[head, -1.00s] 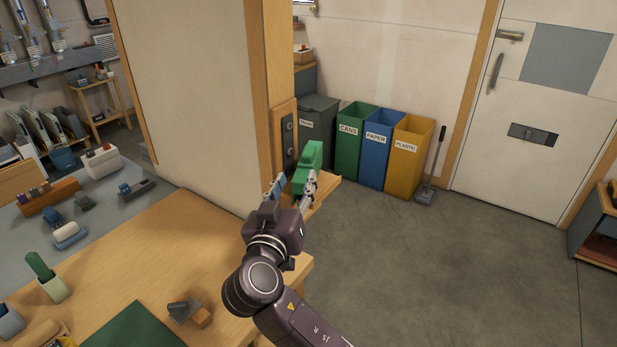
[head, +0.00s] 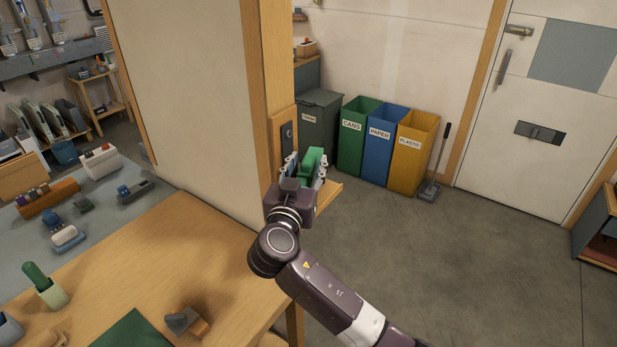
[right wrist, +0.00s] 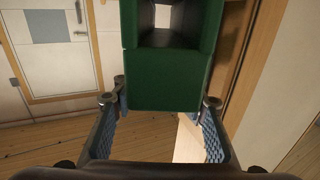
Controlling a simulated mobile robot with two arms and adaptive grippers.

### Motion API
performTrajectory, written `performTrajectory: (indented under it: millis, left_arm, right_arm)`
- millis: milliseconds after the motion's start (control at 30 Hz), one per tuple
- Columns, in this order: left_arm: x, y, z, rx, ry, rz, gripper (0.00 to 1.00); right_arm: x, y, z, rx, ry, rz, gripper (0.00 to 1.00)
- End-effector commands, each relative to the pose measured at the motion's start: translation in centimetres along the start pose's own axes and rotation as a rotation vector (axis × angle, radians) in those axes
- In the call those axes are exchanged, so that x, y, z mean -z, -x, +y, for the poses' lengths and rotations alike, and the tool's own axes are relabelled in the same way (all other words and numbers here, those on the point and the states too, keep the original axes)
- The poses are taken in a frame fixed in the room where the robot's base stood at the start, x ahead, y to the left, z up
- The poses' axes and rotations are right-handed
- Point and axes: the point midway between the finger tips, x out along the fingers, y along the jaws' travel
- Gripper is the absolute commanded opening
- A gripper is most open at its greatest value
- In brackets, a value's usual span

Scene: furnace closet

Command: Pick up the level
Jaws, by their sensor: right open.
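The green level (head: 313,158) stands on a small wooden ledge (head: 330,194) on the post at the end of the partition wall. In the right wrist view its green end (right wrist: 162,78) fills the upper middle, with a rectangular opening through its upper part. My right gripper (head: 307,169) is open at the level, with one finger on each side of its near end. In the right wrist view the fingertips (right wrist: 161,103) flank the level's lower part, and small gaps seem to show. The gripper hides the level's lower part in the head view. My left gripper is out of view.
A wooden bench (head: 190,260) with a small grey-and-wood tool (head: 187,321) lies to the left. The partition wall (head: 185,95) rises beside the ledge. Several bins, including the yellow one (head: 412,155), stand behind. Open floor (head: 470,270) lies to the right.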

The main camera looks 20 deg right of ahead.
Motion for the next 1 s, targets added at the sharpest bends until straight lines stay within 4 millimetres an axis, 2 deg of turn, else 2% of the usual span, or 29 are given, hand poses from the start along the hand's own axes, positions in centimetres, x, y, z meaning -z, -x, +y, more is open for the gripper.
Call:
performTrajectory:
  millis: [33,133,400,767,1000]
  left_arm:
    - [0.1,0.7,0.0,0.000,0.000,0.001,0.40]
    - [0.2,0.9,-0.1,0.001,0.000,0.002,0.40]
    - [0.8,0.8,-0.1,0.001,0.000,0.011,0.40]
    - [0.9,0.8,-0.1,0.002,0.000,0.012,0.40]
    - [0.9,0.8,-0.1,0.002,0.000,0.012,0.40]
  right_arm:
    - [0.3,-0.8,-0.1,0.000,0.003,0.000,0.41]
    - [0.1,-1.6,-0.1,0.001,0.002,0.000,0.41]
    - [-0.1,-1.9,-0.1,0.001,0.001,-0.001,0.41]
    - [-0.1,-1.8,-0.1,0.001,0.001,-0.002,0.01]
    - [-0.1,-1.8,-0.1,0.002,0.000,-0.002,0.00]
